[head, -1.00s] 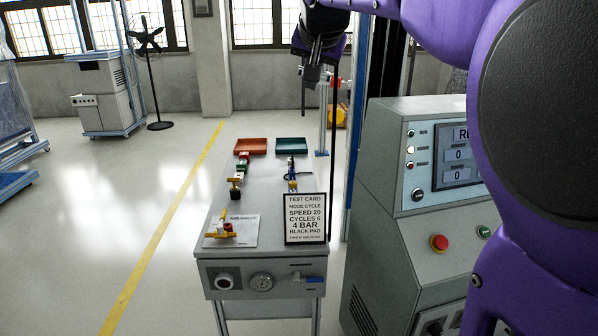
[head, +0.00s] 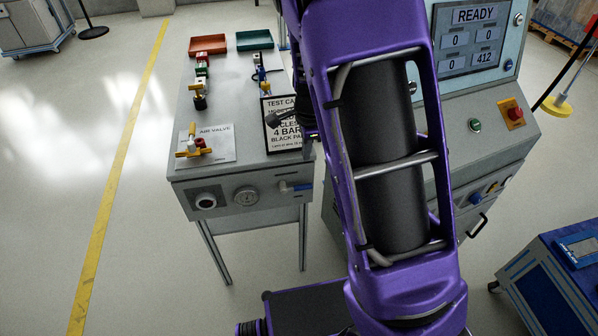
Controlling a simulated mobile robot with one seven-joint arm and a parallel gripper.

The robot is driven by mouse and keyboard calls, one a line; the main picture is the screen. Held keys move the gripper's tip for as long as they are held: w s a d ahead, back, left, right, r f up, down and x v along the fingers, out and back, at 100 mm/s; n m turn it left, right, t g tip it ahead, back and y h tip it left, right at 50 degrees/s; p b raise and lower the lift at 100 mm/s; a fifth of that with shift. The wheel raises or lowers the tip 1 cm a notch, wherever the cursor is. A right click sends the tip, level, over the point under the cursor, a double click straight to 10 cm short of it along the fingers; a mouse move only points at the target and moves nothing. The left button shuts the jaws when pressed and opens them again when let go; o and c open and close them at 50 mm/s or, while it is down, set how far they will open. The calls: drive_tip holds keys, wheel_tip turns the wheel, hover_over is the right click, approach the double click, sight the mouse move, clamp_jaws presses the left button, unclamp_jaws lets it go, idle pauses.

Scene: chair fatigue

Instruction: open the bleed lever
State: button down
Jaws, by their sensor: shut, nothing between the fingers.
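A small blue lever (head: 299,187) sticks out of the right side of the grey cart's front panel; I take it for the bleed lever, though no label on it is readable. It lies roughly level, and its right end is close to my arm in the picture. My gripper (head: 276,121), dark and partly hidden by my purple arm, is above the cart top in front of the test card. It is shut and empty, up and a little left of the blue lever and apart from it.
The cart (head: 222,168) carries a test card (head: 284,146), a yellow-handled air valve (head: 192,146), a red tray (head: 207,45) and a green tray (head: 254,40). A dial gauge (head: 246,196) is on its front. The control console (head: 470,120) stands right.

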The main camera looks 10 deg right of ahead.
sight(303, 185)
drive_tip(key=shift+s+f, duration=0.1)
drive_tip(key=shift+f, duration=0.05)
drive_tip(key=w+f+b, duration=0.1)
drive_tip(key=f, duration=0.3)
drive_tip(key=w+f+b, duration=0.1)
drive_tip(key=f, duration=0.4)
drive_tip(key=f+b, duration=0.1)
drive_tip(key=f, duration=0.3)
drive_tip(key=shift+w+f, duration=0.3)
drive_tip(key=shift+w, duration=0.1)
